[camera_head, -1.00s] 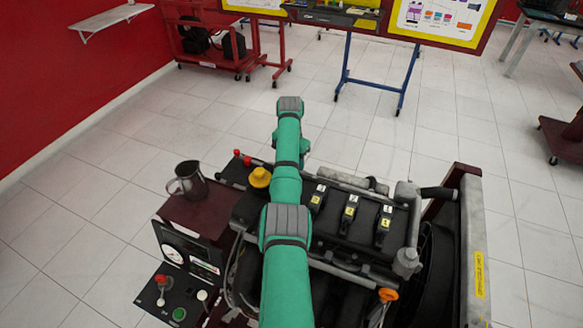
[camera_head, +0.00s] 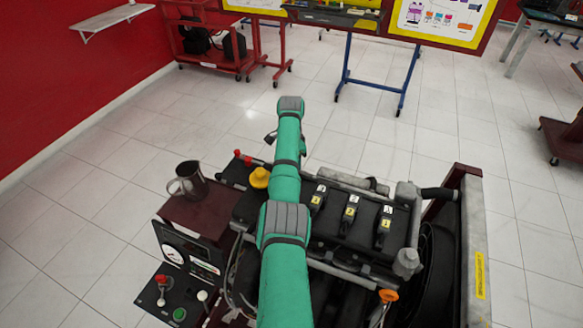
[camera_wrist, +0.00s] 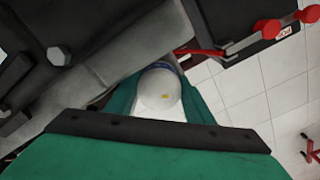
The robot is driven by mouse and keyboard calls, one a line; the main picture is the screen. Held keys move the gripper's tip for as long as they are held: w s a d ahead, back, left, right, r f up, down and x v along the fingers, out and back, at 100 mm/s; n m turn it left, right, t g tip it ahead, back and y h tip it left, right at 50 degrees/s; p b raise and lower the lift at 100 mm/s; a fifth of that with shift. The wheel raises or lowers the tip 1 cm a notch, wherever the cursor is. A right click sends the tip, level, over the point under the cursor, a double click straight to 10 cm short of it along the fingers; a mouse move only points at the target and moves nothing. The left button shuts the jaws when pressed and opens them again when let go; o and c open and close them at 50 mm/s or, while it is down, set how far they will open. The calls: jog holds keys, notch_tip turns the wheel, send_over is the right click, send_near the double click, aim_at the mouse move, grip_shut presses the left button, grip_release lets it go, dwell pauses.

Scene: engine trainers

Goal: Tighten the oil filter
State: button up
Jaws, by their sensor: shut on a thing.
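A thin blue band shows at the filter's far end, close to the grey engine block (camera_wrist: 100,50). In the head view my green arm reaches over the engine (camera_head: 345,220), and both the filter and my gripper are hidden there.
A yellow cap (camera_head: 260,178) and a metal jug (camera_head: 188,181) are left of my arm, above a gauge panel (camera_head: 185,250). In the wrist view, a dark part with red levers (camera_wrist: 240,40) is at the upper right.

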jog(key=shift+w+r, duration=0.1)
jog(key=o, duration=1)
jog(key=shift+o, duration=0.2)
jog(key=shift+f, duration=0.2)
jog(key=shift+s, duration=0.2)
